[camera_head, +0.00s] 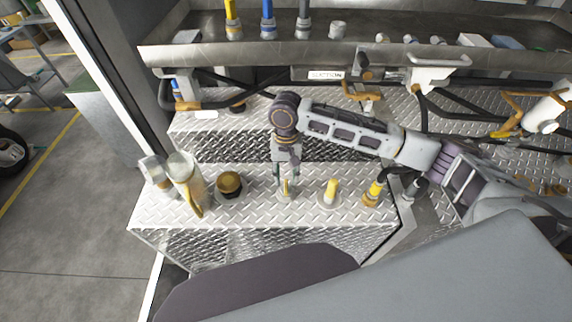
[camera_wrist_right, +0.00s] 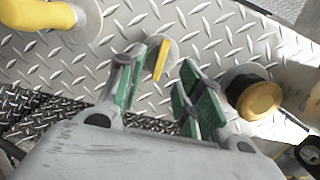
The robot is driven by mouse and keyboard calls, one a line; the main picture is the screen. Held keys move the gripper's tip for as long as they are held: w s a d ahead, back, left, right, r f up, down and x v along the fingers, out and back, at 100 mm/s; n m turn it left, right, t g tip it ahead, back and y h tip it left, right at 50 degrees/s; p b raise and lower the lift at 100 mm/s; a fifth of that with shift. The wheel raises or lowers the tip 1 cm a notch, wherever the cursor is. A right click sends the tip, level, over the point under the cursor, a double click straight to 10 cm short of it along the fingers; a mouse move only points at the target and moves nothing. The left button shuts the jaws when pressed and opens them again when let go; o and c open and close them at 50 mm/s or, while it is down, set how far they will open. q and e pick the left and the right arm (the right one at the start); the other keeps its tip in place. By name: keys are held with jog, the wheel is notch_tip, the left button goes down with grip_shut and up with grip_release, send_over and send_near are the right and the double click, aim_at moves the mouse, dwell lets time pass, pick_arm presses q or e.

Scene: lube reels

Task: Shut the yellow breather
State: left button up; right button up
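A small flat yellow lever (camera_wrist_right: 161,60) stands on a round grey base on the diamond-plate step; I take it for the yellow breather, though no label shows. In the head view it (camera_head: 285,188) is partly hidden by my right gripper (camera_head: 287,182). That gripper points down over it. In the right wrist view the gripper (camera_wrist_right: 163,88) is open, its green-padded fingers apart with nothing held. The lever shows beyond the gap between the fingertips; contact cannot be told. My left gripper is not in view.
A thicker yellow handle (camera_head: 331,190) stands to the right, and a brass-coloured cap (camera_head: 229,182) to the left. A clear canister (camera_head: 186,178) stands at the left. A metal tray (camera_head: 360,52) runs behind.

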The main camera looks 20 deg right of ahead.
aim_at(286, 186)
jog(key=shift+s+a+f, duration=0.1)
jog(key=shift+s+f, duration=0.05)
jog(key=shift+f, duration=1.05)
jog(key=shift+s+f, duration=0.1)
jog(key=shift+f, duration=1.1)
grip_shut()
